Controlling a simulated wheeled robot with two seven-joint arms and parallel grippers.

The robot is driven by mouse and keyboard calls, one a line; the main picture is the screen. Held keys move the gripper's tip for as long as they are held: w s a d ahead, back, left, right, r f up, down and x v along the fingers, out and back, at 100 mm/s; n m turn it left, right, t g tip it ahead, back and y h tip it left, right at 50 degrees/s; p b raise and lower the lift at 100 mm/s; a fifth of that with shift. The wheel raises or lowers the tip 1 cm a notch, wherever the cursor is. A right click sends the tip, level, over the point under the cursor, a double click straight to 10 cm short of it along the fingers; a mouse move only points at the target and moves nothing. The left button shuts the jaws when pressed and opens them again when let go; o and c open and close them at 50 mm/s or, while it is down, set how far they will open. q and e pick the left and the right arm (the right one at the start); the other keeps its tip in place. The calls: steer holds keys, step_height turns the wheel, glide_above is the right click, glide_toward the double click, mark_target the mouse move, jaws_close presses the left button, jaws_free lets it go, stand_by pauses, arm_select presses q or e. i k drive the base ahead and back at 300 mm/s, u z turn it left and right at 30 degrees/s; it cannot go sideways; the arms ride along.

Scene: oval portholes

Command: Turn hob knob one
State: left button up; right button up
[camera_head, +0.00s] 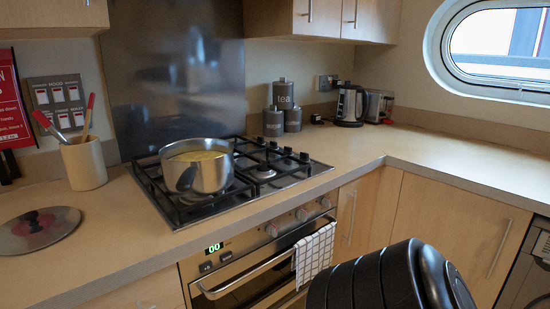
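The gas hob (318,167) is set into the worktop, with black pan supports. Several small black hob knobs (288,151) stand in a row along its back right side. I cannot tell which is knob one or how each is turned. A steel pot (197,176) with yellowish contents sits on the hob's left part. The oven front below has silver knobs (272,230) and a green display (215,247). A black ribbed part of my arm fills the bottom right, well in front of the hob. Neither gripper shows.
A checked towel (314,252) hangs on the oven handle (245,283). A lid (38,230) and a utensil pot (84,165) stand left of the hob. Canisters (284,95), a kettle (351,104) and a toaster (378,106) stand behind. The right worktop (450,158) is clear.

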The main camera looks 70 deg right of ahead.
mark_target(304, 156)
steer(key=z, duration=2.4)
